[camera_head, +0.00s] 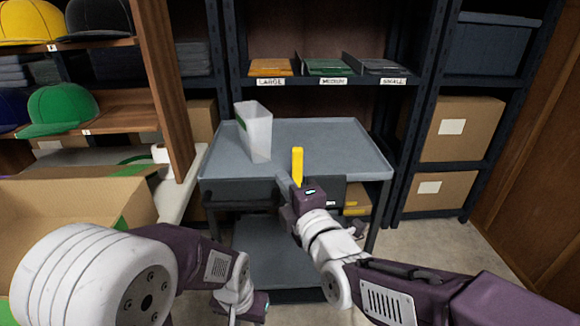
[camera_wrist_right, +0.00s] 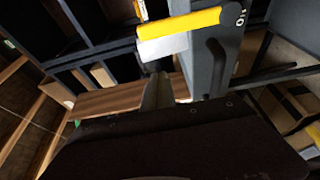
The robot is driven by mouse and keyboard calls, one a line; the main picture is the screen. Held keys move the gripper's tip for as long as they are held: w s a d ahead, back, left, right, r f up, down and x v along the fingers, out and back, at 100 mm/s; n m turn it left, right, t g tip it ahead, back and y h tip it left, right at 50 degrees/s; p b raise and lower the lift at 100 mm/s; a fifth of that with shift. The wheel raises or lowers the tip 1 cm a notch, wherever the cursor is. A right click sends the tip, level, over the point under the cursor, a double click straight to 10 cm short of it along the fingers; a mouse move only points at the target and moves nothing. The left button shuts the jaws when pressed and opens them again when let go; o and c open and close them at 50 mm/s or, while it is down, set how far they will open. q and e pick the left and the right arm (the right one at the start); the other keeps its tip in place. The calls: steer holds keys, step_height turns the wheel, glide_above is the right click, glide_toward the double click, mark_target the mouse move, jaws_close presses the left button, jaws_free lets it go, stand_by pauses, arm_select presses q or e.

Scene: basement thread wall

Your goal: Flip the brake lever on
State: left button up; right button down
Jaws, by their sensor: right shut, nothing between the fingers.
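The brake lever (camera_head: 297,163) is a yellow handle at the front edge of the grey cart (camera_head: 340,150). It points up in the head view. In the right wrist view the yellow lever (camera_wrist_right: 190,28) crosses the top, beside an "ON" mark (camera_wrist_right: 239,18). My right gripper (camera_head: 284,184) is shut and empty, just left of and below the lever's handle. Its fingers (camera_wrist_right: 158,90) show below the lever in the wrist view; whether they touch it I cannot tell. My left gripper (camera_head: 234,316) is low at the bottom edge, its fingers mostly cut off.
A shelf behind holds trays labelled large, medium and small. An open cardboard box (camera_head: 80,215) and a cap shelf (camera_head: 100,105) are at the left. Floor is clear right of the cart.

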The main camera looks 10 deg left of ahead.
mark_target(297, 177)
steer(key=b+x, duration=0.1)
steer(key=x, duration=0.3)
steer(key=b+x, duration=0.1)
steer(key=x, duration=0.2)
steer(key=shift+w+a+f, duration=0.2)
steer(key=shift+w+f, duration=0.05)
steer(key=shift+w, duration=0.1)
arm_select(q)
step_height(297, 177, down, 4)
steer(key=shift+b, duration=0.8)
arm_select(e)
steer(key=d, duration=0.2)
steer(key=w+d, duration=0.1)
steer(key=shift+d+r, duration=0.15)
steer(key=shift+d, duration=0.25)
